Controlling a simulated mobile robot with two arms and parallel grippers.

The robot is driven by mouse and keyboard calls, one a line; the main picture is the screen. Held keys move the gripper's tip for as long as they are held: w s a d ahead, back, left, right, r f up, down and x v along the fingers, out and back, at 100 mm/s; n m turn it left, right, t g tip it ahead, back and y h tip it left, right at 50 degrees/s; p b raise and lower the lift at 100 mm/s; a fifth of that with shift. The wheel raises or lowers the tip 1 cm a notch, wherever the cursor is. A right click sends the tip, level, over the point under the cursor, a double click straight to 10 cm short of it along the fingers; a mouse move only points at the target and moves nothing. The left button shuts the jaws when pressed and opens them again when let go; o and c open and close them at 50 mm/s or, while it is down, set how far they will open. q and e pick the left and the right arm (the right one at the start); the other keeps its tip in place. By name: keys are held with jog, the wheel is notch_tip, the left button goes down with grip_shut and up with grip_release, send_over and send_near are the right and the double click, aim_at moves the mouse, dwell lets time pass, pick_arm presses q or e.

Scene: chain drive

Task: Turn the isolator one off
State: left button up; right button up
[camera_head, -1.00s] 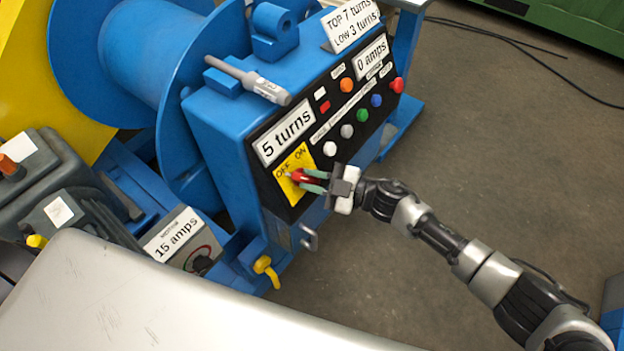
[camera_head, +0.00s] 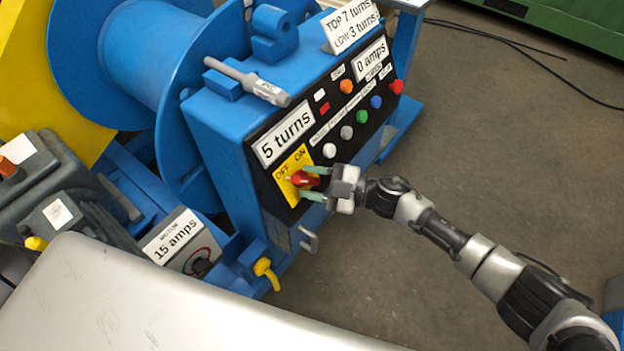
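The isolator is a red rotary handle (camera_head: 303,180) on a yellow plate (camera_head: 284,173) marked OFF at left and ON at right. It sits at the lower left end of the black panel. The handle points left, toward the OFF side. My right gripper (camera_head: 314,182) is at the handle with its two greenish fingers apart, one above and one below the red handle. The fingers look clear of the handle, though contact at the far side is hard to tell. My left gripper is not in view.
The blue machine's black panel (camera_head: 262,184) carries several coloured buttons and displays reading "5 turns" and "0 amps". A grey probe (camera_head: 262,88) lies on top. A yellow hook-like part (camera_head: 266,272) juts out below. Open floor (camera_head: 480,150) lies to the right.

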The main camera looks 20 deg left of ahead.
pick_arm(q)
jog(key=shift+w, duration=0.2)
pick_arm(e)
jog(key=d, duration=1)
jog(key=shift+w+d, duration=0.35)
jog(key=shift+w, duration=0.05)
